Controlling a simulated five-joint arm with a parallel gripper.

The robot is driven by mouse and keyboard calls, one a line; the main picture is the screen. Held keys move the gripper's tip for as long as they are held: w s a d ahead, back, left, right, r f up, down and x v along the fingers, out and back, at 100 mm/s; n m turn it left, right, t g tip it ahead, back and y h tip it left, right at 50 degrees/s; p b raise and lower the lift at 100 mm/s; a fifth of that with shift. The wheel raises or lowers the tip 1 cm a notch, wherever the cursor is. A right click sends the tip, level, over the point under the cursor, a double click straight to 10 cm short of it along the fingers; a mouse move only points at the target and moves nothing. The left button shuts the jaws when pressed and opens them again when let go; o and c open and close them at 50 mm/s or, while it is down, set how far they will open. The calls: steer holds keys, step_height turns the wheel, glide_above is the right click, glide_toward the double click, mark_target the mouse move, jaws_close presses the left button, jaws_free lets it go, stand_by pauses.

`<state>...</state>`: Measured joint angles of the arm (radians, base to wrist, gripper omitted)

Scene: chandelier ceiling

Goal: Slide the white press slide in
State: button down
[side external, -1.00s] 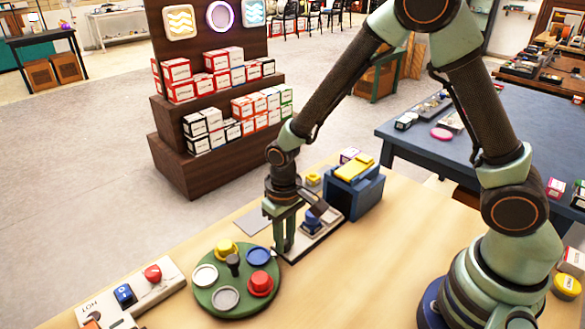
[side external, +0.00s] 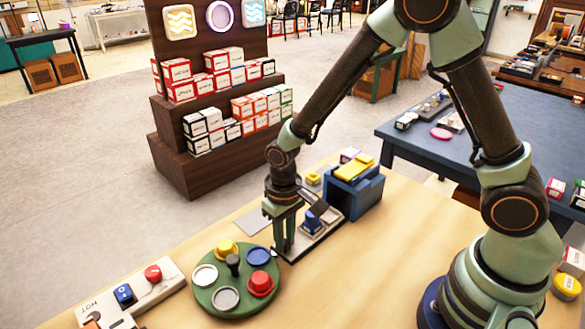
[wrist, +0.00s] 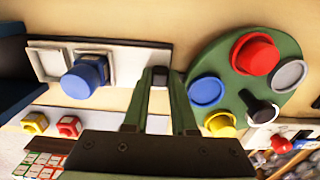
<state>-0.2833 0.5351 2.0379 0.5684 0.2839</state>
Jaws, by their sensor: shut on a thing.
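The white press slide (side external: 313,241) lies on the table and sticks out from the front of the blue press (side external: 368,197), which has a yellow top. In the wrist view the slide (wrist: 128,65) is a long pale plate with a blue knobbed piece (wrist: 85,78) on it, towards the press end. My gripper (side external: 284,246) points down at the slide's outer end. Its fingers (wrist: 160,82) are shut on a small dark handle (wrist: 159,75) there. The press (wrist: 14,85) is only partly visible at the left edge of the wrist view.
A green round turntable (side external: 211,296) with coloured caps and a dark knob stands close to the slide's outer end. A control panel (side external: 143,290) with red and blue buttons lies beyond it.

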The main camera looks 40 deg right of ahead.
steer(key=shift+r, duration=0.1)
steer(key=d, duration=1.3)
steer(key=shift+d, duration=0.3)
steer(key=c, duration=1)
jaws_free()
step_height(320, 180, up, 12)
step_height(320, 180, up, 5)
glide_above(325, 219)
